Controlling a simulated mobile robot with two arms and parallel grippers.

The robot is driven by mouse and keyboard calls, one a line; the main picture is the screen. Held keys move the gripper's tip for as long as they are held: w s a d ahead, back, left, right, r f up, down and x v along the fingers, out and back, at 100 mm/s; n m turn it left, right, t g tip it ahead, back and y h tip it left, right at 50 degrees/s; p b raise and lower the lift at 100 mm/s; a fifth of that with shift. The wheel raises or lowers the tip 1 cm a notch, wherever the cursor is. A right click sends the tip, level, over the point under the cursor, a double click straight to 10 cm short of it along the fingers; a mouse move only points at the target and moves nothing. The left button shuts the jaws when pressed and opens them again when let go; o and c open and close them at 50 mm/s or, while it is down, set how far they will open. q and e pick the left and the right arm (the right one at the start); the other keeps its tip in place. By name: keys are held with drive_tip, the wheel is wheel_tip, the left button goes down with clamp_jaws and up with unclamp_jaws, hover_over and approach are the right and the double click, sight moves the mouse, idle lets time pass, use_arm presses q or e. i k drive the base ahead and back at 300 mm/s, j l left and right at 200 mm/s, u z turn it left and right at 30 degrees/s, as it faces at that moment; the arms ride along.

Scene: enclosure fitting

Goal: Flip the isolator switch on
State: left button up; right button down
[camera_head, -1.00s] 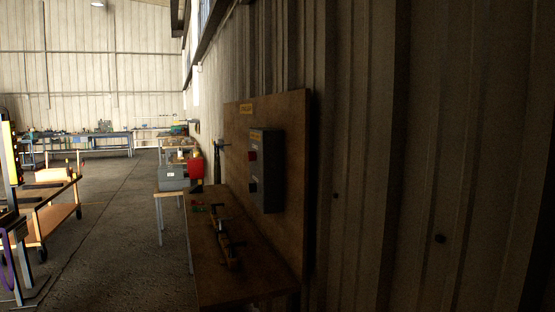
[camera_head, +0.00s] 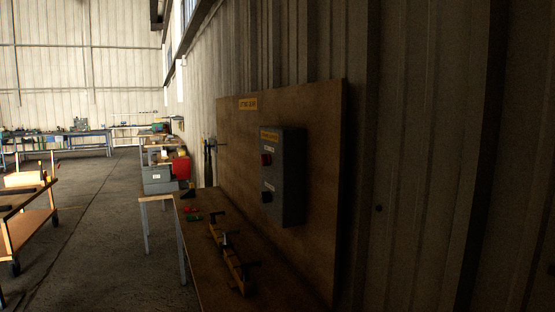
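A grey enclosure box (camera_head: 290,178) is mounted on an upright brown wooden board (camera_head: 240,135) against the wall. Its left-facing front has an orange label at the top. Neither of my grippers shows in the head view.
A wooden bench (camera_head: 215,275) below the board holds a yellow-brown rail with black clamps (camera_head: 230,258) and small red and green items (camera_head: 193,213). A grey toolbox (camera_head: 159,180) and red box (camera_head: 181,168) stand beyond. Open floor (camera_head: 95,215) lies left, with a trolley (camera_head: 30,225).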

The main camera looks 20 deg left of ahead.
sight(266, 158)
drive_tip(key=i+j, duration=0.15)
drive_tip(key=j, duration=0.5)
drive_tip(key=i+j+z, duration=0.15)
drive_tip(key=j, duration=0.45)
drive_tip(key=i+j, duration=0.15)
drive_tip(key=j, duration=0.5)
drive_tip(key=i+j+z, duration=0.15)
drive_tip(key=j, duration=0.5)
drive_tip(key=i+j, duration=0.1)
drive_tip(key=j, duration=0.55)
drive_tip(key=i+j, duration=0.1)
drive_tip(key=j, duration=0.6)
drive_tip(key=i+j, duration=0.1)
drive_tip(key=j, duration=0.55)
drive_tip(key=i+z, duration=0.05)
